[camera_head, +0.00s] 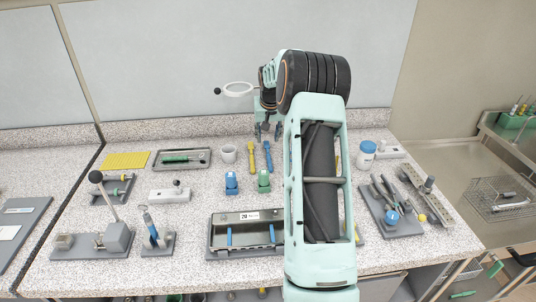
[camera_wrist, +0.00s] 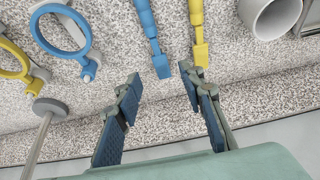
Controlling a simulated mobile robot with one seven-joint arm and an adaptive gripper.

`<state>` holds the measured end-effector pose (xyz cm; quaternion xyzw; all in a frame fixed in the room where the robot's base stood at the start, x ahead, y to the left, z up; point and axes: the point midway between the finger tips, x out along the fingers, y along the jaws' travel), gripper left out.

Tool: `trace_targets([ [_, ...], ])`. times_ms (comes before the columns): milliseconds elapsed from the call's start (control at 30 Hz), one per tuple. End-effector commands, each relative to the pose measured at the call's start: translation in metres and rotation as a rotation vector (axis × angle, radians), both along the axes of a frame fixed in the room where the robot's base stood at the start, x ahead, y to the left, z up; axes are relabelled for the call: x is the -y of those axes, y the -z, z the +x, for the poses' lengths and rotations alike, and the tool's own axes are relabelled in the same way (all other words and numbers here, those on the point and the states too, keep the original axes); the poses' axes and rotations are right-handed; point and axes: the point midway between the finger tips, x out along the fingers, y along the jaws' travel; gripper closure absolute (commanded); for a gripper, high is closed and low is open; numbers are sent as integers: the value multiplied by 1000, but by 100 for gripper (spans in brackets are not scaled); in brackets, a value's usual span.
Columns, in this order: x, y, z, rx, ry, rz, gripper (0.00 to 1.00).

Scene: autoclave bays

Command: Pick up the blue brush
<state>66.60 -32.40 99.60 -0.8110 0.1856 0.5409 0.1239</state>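The blue brush (camera_wrist: 149,30) lies on the speckled counter in the wrist view, its squared end pointing toward the space between my fingertips. The yellow brush (camera_wrist: 197,30) lies just right of it, roughly parallel. In the head view the blue brush (camera_head: 268,158) is right of the yellow brush (camera_head: 253,158), partly close to my arm. My gripper (camera_wrist: 163,88) is open, with nothing between its fingers. It also shows in the head view (camera_head: 266,130), behind the brushes toward the wall. The fingers appear apart from both brushes.
A grey mug (camera_head: 228,153) stands left of the brushes. Blue (camera_wrist: 62,40) and yellow (camera_wrist: 14,62) ring-handled tools lie on the other side. My arm hides part of the counter.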

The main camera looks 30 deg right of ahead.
Motion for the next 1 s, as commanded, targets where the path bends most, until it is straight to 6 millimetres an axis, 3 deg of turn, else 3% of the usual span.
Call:
trace_targets([
  [300,2,41,10,-1,-1,3,64],
  [633,3,46,12,0,0,1,65],
  [933,3,46,12,0,0,0,98],
  [1000,3,46,12,0,0,0,100],
])
